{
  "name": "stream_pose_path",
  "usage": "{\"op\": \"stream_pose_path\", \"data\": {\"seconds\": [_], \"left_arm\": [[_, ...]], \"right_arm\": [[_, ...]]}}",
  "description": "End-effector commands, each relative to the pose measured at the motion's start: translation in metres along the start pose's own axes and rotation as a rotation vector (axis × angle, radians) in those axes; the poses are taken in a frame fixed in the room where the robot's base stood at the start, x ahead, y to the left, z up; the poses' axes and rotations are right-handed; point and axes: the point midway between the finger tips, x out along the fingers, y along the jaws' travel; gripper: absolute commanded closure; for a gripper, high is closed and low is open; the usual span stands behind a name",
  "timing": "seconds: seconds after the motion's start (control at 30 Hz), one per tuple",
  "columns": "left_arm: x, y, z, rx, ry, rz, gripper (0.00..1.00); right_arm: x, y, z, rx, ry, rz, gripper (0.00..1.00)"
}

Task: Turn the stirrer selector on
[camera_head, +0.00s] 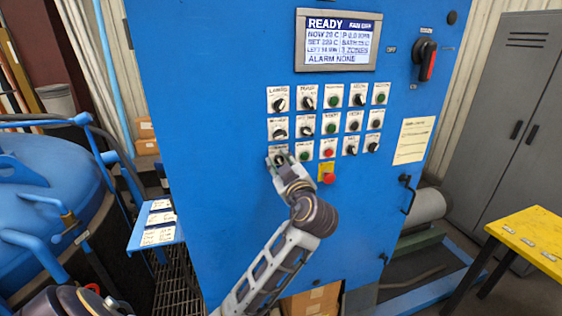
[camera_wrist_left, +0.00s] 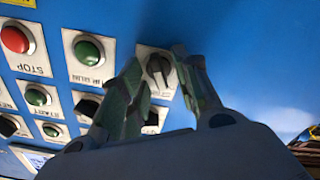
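A blue control panel shows several rows of selectors and buttons. A black selector knob on a pale label plate, at the lower left of the group, is mostly covered by my left gripper (camera_head: 278,160) in the head view. In the left wrist view this selector (camera_wrist_left: 158,68) shows between the two fingertips of the left gripper (camera_wrist_left: 158,62). The fingers are apart, one on each side of the knob, with small gaps visible. I cannot read its label or tell which selector is the stirrer's. My right gripper is not in view.
A green button (camera_wrist_left: 88,50) and a red stop button (camera_wrist_left: 16,40) sit beside the selector. A red emergency knob (camera_head: 328,178) is just right of my gripper. The display (camera_head: 338,42) reads READY. A main switch (camera_head: 426,60) and door handle (camera_head: 408,194) stick out at right.

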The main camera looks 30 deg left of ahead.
Motion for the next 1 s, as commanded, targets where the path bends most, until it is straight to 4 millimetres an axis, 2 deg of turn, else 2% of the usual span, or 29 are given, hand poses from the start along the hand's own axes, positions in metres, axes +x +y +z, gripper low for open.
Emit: {"op": "stream_pose_path", "data": {"seconds": [0.33,0.5,0.6,1.0], "left_arm": [[0.0019,-0.0002,0.0006,0.0,-0.001,0.0,0.69],[0.0018,-0.0001,0.0006,0.0,-0.001,0.0,0.91],[0.0017,-0.0002,0.0006,0.0,-0.001,0.0,1.0],[0.0016,-0.0003,0.001,0.02,-0.001,-0.001,1.0]], "right_arm": [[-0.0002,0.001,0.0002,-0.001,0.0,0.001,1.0],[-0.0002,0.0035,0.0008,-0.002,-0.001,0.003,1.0],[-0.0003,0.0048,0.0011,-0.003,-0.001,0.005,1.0],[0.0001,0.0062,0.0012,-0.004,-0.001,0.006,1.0]]}}
